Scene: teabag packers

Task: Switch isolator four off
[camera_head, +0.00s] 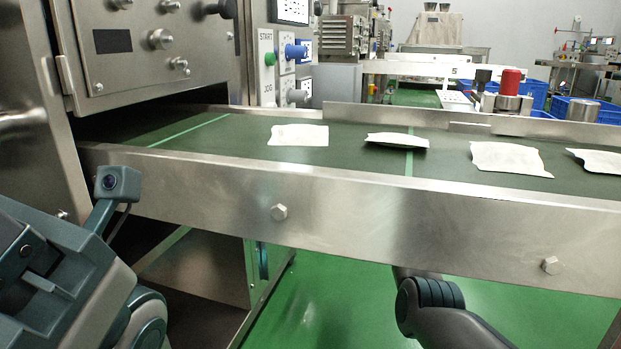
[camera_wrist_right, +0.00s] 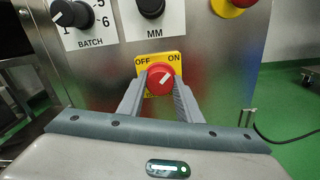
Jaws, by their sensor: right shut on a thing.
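A red rotary switch (camera_wrist_right: 160,80) sits on a yellow plate (camera_wrist_right: 144,71) marked OFF at the left and ON at the right. The white mark on its knob slants to the upper right, toward ON. My right gripper (camera_wrist_right: 160,87) is shut on the red knob, with one finger at each side. No number four is legible on the plate. My right gripper is hidden from the head view, where only my right arm shows below the conveyor. My left arm shows at the left, but its gripper fingers are not in view.
A black BATCH dial (camera_wrist_right: 73,14), an MM dial (camera_wrist_right: 151,8) and a red knob on yellow (camera_wrist_right: 236,5) sit above the switch. The conveyor (camera_head: 340,198) carries several white packets (camera_head: 299,135). Green floor (camera_head: 330,305) lies below it.

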